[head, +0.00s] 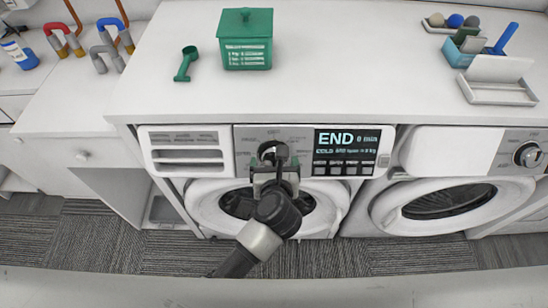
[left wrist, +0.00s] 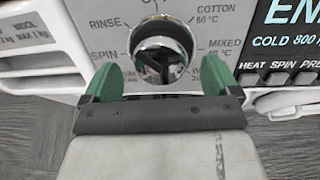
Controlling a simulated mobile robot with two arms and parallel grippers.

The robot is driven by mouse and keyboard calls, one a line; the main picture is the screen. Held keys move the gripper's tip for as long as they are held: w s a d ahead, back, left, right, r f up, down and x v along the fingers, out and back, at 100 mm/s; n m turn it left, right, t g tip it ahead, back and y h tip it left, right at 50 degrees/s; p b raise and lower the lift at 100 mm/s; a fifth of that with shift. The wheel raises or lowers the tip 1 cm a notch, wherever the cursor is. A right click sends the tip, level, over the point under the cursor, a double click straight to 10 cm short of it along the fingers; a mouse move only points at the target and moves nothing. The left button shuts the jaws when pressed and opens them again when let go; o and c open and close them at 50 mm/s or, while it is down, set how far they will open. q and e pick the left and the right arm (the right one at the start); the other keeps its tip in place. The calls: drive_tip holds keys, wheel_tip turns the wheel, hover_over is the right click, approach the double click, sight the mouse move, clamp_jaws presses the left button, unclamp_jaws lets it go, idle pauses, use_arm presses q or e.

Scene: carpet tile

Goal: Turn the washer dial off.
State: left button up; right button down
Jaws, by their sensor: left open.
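The washer (head: 190,153) stands under the white counter, with its round door below the control panel. Its display (head: 347,140) reads END 0 min. The chrome dial (left wrist: 161,52) sits on the panel among printed labels such as RINSE, SPIN, COTTON and MIXED. In the head view my left gripper (head: 273,160) covers much of the dial. In the left wrist view my left gripper (left wrist: 158,80) is open, its green fingers at either side of the dial's lower part. I cannot tell whether they touch it. My right gripper is not in view.
A second machine (head: 455,150) with its own dial (head: 528,154) stands to the right. On the counter are a green box (head: 245,40), a green scoop (head: 186,64), a white tray (head: 497,85) and a blue caddy (head: 462,50). Pipes (head: 65,38) rise at the far left.

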use_arm(q)
drive_tip(key=shift+x, duration=0.9)
drive_tip(key=shift+c, duration=0.3)
drive_tip(key=c, duration=0.9)
drive_tip(key=shift+o, duration=0.2)
drive_tip(key=shift+r+m+p, duration=0.15)
drive_tip(key=shift+m+p, duration=0.95)
drive_tip(key=shift+p, duration=0.2)
drive_tip(key=m+p, duration=0.4)
drive_tip(key=shift+s+h, duration=0.1)
drive_tip(key=shift+h, duration=0.3)
drive_tip(key=shift+f+m+p, duration=0.2)
drive_tip(key=shift+m+p, duration=1.4)
drive_tip(key=shift+p, duration=0.05)
